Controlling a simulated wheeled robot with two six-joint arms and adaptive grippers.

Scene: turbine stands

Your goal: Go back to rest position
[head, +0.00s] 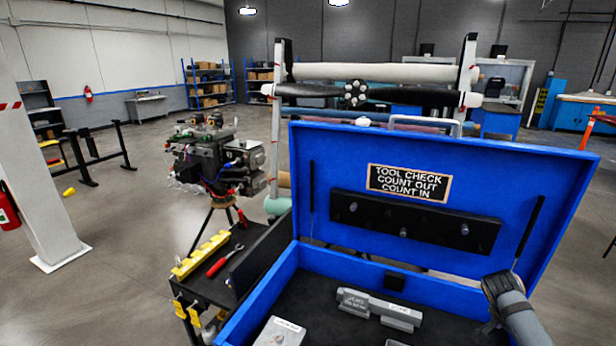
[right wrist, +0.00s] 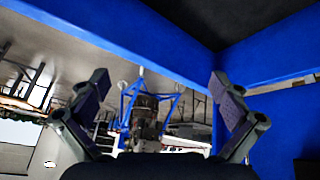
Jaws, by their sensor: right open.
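My right gripper (right wrist: 160,85) shows in the right wrist view with its two dark fingers spread wide and nothing between them. Blue walls of the open blue tool case (right wrist: 285,65) fill the right side of that view. In the head view, part of my right arm (head: 518,318) is over the right side of the case (head: 565,215); its fingers cannot be made out there. A grey tool (head: 380,307) lies in the case, with a second grey piece (head: 280,332) at its front left. My left gripper is out of view.
The raised lid carries a tool check sign (head: 409,183) and a black holder strip (head: 415,222). Left of the case, a black cart (head: 215,292) holds a red-handled tool (head: 225,262) and a yellow rack (head: 201,254). An engine (head: 213,160) stands behind. Open floor lies left.

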